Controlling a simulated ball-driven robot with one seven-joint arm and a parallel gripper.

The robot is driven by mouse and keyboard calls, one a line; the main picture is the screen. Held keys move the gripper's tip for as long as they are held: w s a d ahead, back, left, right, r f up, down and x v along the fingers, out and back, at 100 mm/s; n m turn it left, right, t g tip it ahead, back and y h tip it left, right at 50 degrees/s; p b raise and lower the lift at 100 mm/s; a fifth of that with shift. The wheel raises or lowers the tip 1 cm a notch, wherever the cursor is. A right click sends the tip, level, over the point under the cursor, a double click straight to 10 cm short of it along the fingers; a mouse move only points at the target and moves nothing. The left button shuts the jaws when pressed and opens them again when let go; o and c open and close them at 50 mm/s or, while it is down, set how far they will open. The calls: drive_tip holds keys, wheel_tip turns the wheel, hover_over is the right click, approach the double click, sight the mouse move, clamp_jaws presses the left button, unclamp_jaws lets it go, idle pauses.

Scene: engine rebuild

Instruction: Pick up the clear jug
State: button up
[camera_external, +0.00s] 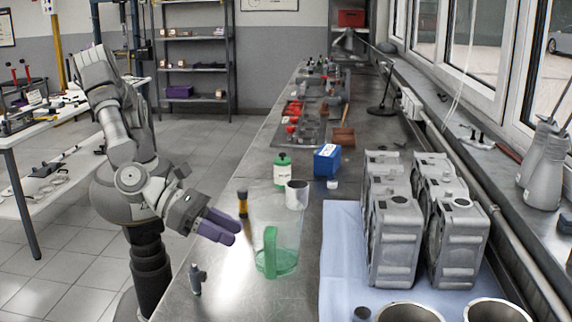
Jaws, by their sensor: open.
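The clear jug (288,232) stands on the metal workbench near its left edge. Its body is transparent, with a green handle and a green base. My gripper (236,233) is to the left of the jug at about handle height, with its purple fingers pointing toward it. The gripper is open and empty. A small gap seems to show between the fingertips and the jug, but the exact depth is hard to tell.
A small grey tool (197,279) stands at the front left. Grey engine parts (396,225) fill the right side on a blue cloth (338,255).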

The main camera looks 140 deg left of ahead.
drive_tip(key=w+a+f+m+b, duration=0.1)
drive_tip(key=w+a+f+b, duration=0.1)
drive_tip(key=w+a+f, duration=0.2)
drive_tip(key=shift+w+a, duration=0.55)
drive_tip(key=shift+w, duration=0.2)
drive_tip(key=shift+r, duration=0.1)
clamp_jaws()
